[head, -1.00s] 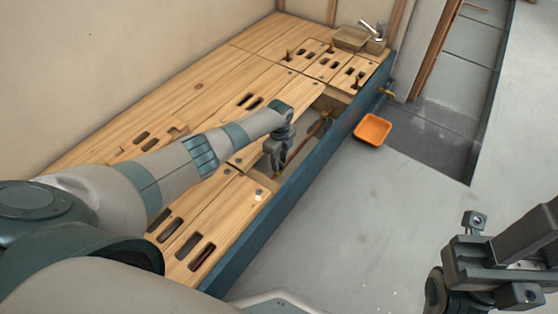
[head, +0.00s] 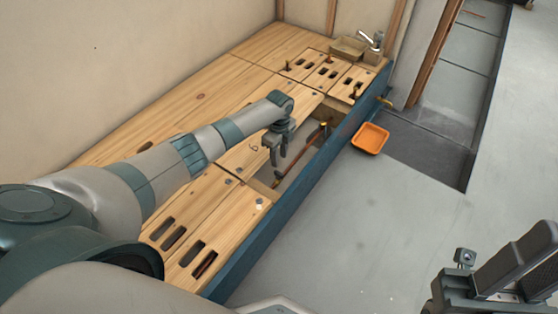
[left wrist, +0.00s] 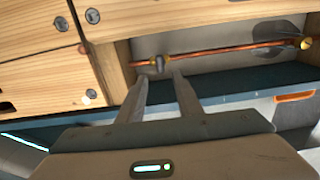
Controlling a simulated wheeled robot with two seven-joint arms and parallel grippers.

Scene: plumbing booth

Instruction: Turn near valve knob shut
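A copper pipe (head: 302,155) runs along a gap in the wooden deck; it also shows in the left wrist view (left wrist: 235,49). The near valve knob (left wrist: 158,63) is a small grey piece on the pipe, left of centre in the left wrist view. My left gripper (head: 278,165) is over the gap, pointing down. In the left wrist view its two fingers (left wrist: 161,78) are apart, with the knob just beyond and between the tips; contact cannot be told. A farther knob (left wrist: 305,43) sits at the pipe's right. My right gripper (head: 495,285) is at lower right, away from the deck.
Wooden deck boards (head: 215,215) border the gap, and a blue side beam (head: 300,186) runs along its right. An orange tray (head: 370,139) lies on the grey floor.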

